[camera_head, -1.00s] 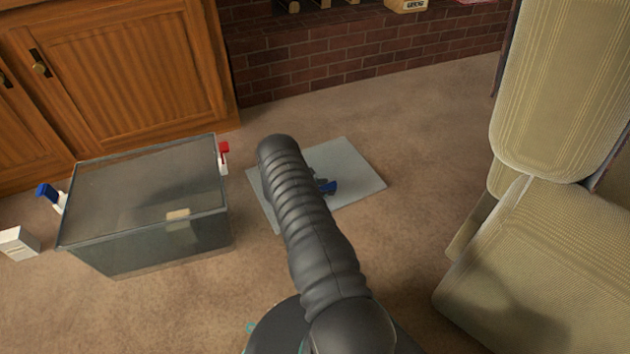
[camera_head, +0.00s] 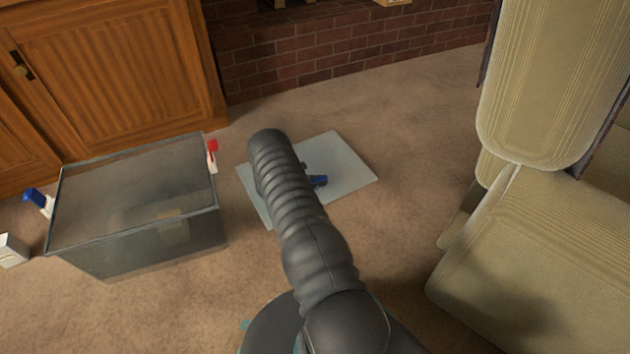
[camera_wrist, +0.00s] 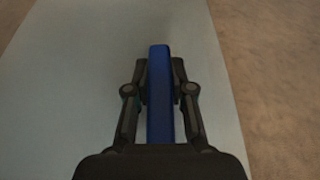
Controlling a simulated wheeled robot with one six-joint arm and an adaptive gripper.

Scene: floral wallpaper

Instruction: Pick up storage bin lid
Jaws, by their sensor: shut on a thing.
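The storage bin lid (camera_head: 350,170) is a flat pale grey panel at or just above the carpet, right of the bin. I cannot tell whether it is lifted. A blue upright piece (camera_head: 318,181) shows near its middle, partly behind my arm. In the wrist view, my gripper (camera_wrist: 160,80) is shut on this blue piece (camera_wrist: 160,110), with a finger on each side and the lid's pale surface (camera_wrist: 70,90) beneath. My arm hides part of the lid and the gripper in the head view. The storage bin (camera_head: 140,245) is clear, greyish and rectangular.
A red-and-white piece (camera_head: 212,153) is at the bin's right side, and a blue-and-white piece (camera_head: 38,200) at its left. A small white box (camera_head: 12,250) lies left. Wooden cabinets (camera_head: 110,60) and a brick ledge (camera_head: 330,45) stand behind. A beige armchair (camera_head: 540,250) is right.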

